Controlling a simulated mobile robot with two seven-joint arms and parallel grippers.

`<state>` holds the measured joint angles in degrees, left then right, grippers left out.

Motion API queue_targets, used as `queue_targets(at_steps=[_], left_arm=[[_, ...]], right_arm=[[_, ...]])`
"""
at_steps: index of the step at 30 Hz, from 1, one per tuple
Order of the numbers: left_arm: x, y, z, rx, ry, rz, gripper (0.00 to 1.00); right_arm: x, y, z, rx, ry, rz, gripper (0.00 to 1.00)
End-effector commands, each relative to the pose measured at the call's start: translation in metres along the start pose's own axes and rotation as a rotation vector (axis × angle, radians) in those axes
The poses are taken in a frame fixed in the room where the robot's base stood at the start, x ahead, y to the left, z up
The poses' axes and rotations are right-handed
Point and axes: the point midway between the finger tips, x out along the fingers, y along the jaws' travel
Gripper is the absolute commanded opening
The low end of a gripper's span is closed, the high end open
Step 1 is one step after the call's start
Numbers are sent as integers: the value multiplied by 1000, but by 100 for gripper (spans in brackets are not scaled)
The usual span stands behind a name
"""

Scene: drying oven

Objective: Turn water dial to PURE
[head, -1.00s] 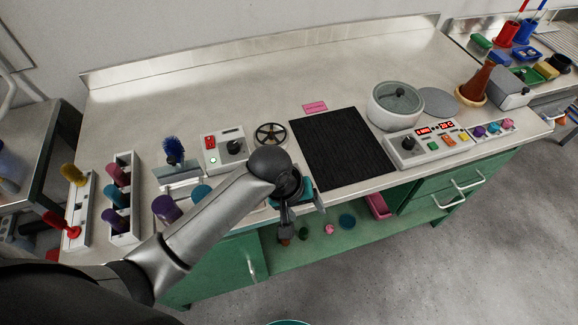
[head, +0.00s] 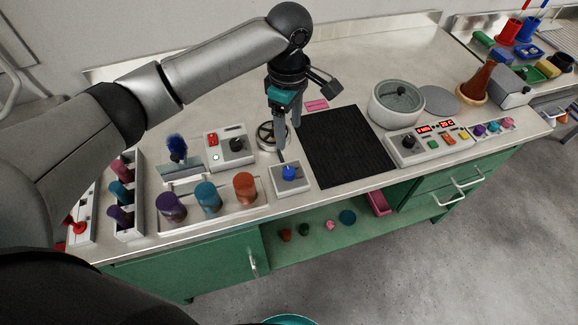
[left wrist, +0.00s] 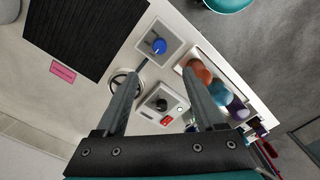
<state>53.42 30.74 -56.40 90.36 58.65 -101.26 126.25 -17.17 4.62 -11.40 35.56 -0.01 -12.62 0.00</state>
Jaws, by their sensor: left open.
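A small grey box (head: 279,186) with a blue dial (head: 289,173) sits at the front edge of the counter. In the left wrist view the blue dial (left wrist: 158,46) shows near the top middle, with a light pointer mark. No lettering can be read, so I cannot tell its setting. My left gripper (head: 288,138) is open and points down, above and just behind the dial box, apart from the dial. Its two fingers (left wrist: 164,68) are spread with nothing between them. My right gripper is not in view.
A box with a black knob (head: 237,145) and red switch, and a handwheel (head: 266,135), stand behind to the left. Coloured cylinders, one orange (head: 245,188), are in a tray left of the dial. A black mat (head: 348,145) lies right.

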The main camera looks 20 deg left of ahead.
Motion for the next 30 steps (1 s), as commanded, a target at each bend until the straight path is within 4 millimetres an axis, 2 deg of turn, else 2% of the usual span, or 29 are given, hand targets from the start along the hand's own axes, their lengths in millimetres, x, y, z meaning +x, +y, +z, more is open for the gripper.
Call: queue_targets(at_steps=[5,15,21,25,30], left_arm=[[22,-1,0,-3,2,-3,71],[96,-1,0,0,1,-2,71],[131,0,0,0,1,-1,71],[145,0,1,0,0,-1,71],[151,0,1,1,0,1,71]], right_arm=[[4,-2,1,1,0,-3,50],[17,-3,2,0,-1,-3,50],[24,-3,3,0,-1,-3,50],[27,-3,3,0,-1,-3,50],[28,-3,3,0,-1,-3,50]])
